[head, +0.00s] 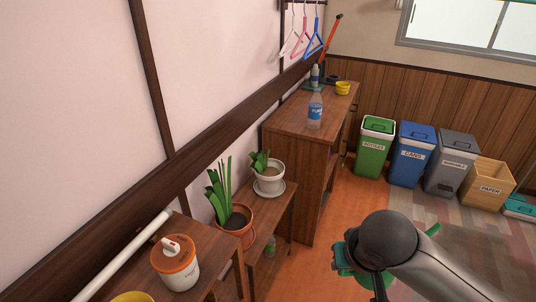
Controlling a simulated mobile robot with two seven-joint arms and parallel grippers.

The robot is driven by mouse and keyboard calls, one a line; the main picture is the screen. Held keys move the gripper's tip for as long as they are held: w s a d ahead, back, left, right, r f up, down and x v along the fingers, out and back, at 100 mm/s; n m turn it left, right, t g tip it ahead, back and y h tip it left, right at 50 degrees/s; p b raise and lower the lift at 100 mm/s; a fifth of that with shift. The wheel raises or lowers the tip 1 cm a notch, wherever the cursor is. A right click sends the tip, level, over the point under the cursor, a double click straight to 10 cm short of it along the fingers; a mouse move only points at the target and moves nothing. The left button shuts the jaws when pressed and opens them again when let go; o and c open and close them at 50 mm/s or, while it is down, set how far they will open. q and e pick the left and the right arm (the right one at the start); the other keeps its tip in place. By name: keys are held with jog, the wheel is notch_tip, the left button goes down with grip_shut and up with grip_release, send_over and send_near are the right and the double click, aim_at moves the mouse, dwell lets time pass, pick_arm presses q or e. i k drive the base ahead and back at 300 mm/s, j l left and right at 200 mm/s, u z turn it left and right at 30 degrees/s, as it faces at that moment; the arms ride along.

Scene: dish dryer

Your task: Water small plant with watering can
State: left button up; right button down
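A small plant in a white pot (269,181) stands on a white saucer on a low wooden shelf. A taller plant in a terracotta pot (237,226) stands nearer, to its left. My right gripper (352,262) is at lower centre, right of the plants, over the floor area. Green parts of what looks like the watering can (346,271) show on both sides of my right wrist, up close to the gripper and clear of the floor. My wrist hides most of the can and the fingertips. My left gripper is out of view.
A white canister with an orange lid (177,265) stands at lower left. A taller wooden cabinet (290,150) with a bottle (315,111) on top stands behind the plants. Green (373,150), blue (411,157) and grey bins line the back wall. The floor between is partly clear.

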aim_at(269, 183)
jog(key=i+l+u, duration=0.1)
jog(key=u, duration=0.6)
jog(key=i+l+u, duration=0.25)
jog(key=l+u, duration=0.2)
jog(key=l, duration=0.15)
jog(key=l+u, duration=0.25)
jog(key=i+l, duration=0.1)
jog(key=l, duration=0.5)
jog(key=i+l+u, duration=0.15)
jog(key=l, duration=0.45)
